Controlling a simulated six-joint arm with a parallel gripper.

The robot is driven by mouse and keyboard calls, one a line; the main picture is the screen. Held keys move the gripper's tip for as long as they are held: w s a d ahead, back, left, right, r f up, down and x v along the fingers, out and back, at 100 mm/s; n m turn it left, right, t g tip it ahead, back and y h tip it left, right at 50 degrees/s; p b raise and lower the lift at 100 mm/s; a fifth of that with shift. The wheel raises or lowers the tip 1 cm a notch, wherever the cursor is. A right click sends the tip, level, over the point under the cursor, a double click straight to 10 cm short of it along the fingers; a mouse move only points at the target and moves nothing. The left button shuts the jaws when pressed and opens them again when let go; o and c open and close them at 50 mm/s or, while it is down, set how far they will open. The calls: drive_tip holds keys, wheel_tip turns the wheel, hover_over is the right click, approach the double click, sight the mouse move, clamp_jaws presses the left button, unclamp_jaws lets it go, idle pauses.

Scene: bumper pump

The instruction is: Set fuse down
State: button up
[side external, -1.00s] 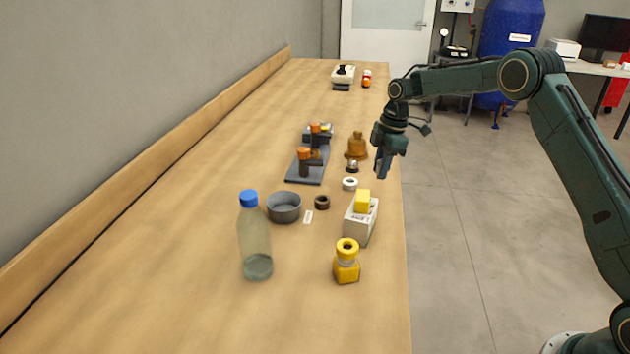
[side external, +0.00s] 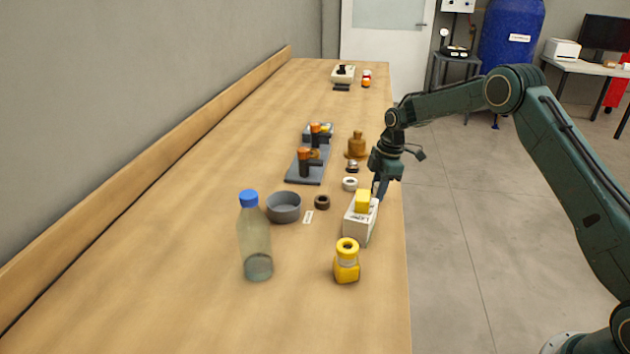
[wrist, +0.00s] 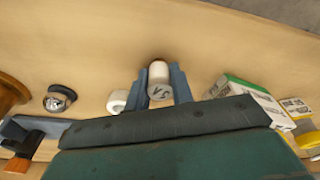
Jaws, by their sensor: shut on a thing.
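My gripper (side external: 377,190) is low at the right side of the workbench, at the far end of a white box (side external: 359,229) with a yellow block (side external: 362,201) on top. In the wrist view my gripper (wrist: 161,88) is shut on a white cylindrical fuse (wrist: 158,80) with dark markings on its end. The fuse sits between both blue-grey fingers. In the side view it is mostly hidden by the gripper and too small to make out surely. I cannot tell whether it touches the box or the bench.
A white ring (side external: 350,184), dark ring (side external: 322,202) and brass bell (side external: 357,147) are near the gripper. A yellow bottle (side external: 346,264), clear bottle (side external: 255,240), grey bowl (side external: 284,208) and dark fixture (side external: 306,178) stand around. The bench's left is clear.

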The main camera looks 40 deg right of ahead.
drive_tip(key=shift+f, duration=0.1)
drive_tip(key=o, duration=1)
drive_tip(key=shift+s+d+r, duration=0.1)
drive_tip(key=shift+d+r, duration=0.2)
drive_tip(key=shift+r, duration=1.75)
drive_tip(key=shift+s+d+r, duration=0.15)
drive_tip(key=shift+d+r, duration=0.1)
drive_tip(key=shift+r, duration=1.75)
drive_tip(key=shift+s+d+r, duration=0.1)
drive_tip(key=shift+d+r, duration=0.2)
drive_tip(key=shift+r, duration=1.75)
